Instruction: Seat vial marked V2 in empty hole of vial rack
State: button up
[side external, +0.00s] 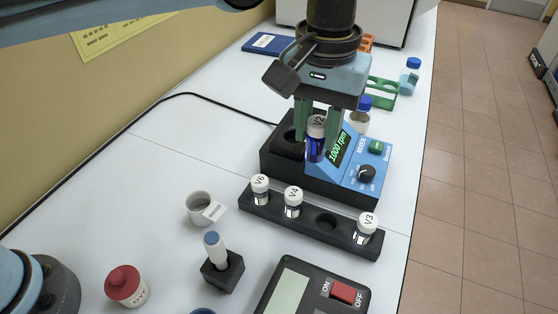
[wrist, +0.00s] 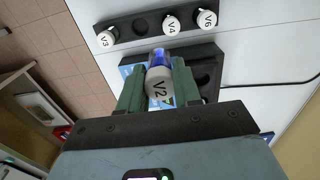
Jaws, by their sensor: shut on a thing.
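The vial V2 (side external: 315,143), with a white cap and blue contents, is held upright between the green fingers of my gripper (side external: 317,125). My gripper is shut on it and holds it over the black vortex mixer (side external: 270,155); I cannot tell how high. In the wrist view the V2 cap (wrist: 160,88) sits between the fingers (wrist: 158,90). The black vial rack (side external: 312,228) stands in front of the mixer. It holds vials V6 (side external: 260,190), V4 (side external: 292,203) and V3 (side external: 366,229). Its empty hole (side external: 327,221) lies between V4 and V3.
The mixer's blue panel (side external: 362,165) reads 1000 rpm. In front of the rack are a white cup (side external: 199,207), a pen-like stick in a black stand (side external: 222,270), a red-capped jar (side external: 126,286) and a scale (side external: 300,290). A green rack (side external: 383,92) and bottles stand behind.

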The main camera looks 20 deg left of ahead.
jog(key=shift+s+d+f, duration=0.2)
jog(key=shift+d+f, duration=0.5)
jog(key=shift+f, duration=1.4)
jog(key=shift+s+d+f, duration=0.25)
jog(key=shift+d+f, duration=0.4)
jog(key=shift+f, duration=1.4)
jog(key=shift+s+d+f, duration=0.2)
jog(key=shift+d+f, duration=0.5)
jog(key=shift+f, duration=1.4)
jog(key=shift+f, duration=1.25)
jog(key=o, duration=1.4)
jog(key=shift+r, duration=3.55)
